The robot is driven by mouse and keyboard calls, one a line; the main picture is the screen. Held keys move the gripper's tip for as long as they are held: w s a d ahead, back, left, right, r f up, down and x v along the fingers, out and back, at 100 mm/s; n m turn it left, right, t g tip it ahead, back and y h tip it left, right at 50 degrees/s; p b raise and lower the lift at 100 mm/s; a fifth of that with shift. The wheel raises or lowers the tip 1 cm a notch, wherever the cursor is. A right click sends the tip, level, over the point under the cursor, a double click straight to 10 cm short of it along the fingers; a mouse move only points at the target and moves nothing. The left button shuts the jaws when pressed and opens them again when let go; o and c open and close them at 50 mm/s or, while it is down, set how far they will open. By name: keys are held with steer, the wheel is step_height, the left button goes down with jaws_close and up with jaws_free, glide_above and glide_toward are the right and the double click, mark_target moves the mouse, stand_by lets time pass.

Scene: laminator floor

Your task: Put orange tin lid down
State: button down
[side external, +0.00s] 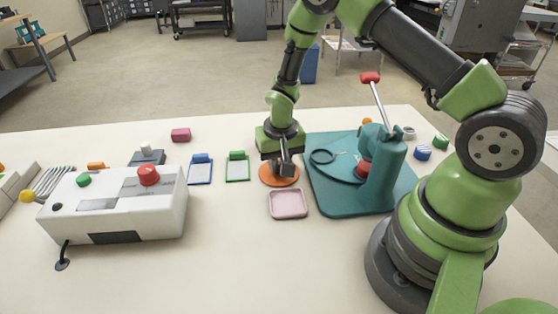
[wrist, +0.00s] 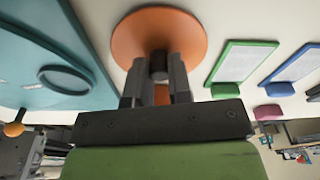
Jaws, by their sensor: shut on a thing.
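The orange tin lid (side external: 279,174) is a flat round disc at the middle of the table, between the green-framed card and the teal press board. It also shows in the wrist view (wrist: 158,32), with a dark knob at its centre. My gripper (side external: 285,168) points down over the lid. In the wrist view my gripper (wrist: 158,72) has its two fingers shut on the lid's knob. The lid looks level and at or very near the table top; I cannot tell whether it touches.
A pink tray (side external: 288,204) lies just in front of the lid. The teal press board (side external: 325,190) with its lever stands close on the right. Green (side external: 237,167) and blue (side external: 200,171) framed cards lie to the left, beyond them a white control box (side external: 115,208). The front table is clear.

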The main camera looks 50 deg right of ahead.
steer(key=c, duration=1)
jaws_free()
steer(key=shift+f, duration=0.1)
steer(key=shift+c, duration=0.2)
steer(key=s+a+r+t, duration=0.1)
steer(key=s+a+r, duration=0.15)
steer(key=r, duration=0.95)
steer(key=s+a+r+t, duration=0.15)
steer(key=s+r, duration=0.25)
steer(key=r, duration=0.8)
steer(key=s+a+r+n+t+y, duration=0.1)
steer(key=s+a+r, duration=0.1)
steer(key=s, duration=0.4)
steer(key=s+a+r+n+t+y, duration=0.1)
steer(key=s+r+t, duration=0.1)
steer(key=s+r, duration=0.2)
steer(key=shift+s+a+n+y, duration=0.4)
steer(key=shift+s, duration=0.85)
steer(key=shift+r+t, duration=0.1)
steer(key=shift+t, duration=0.15)
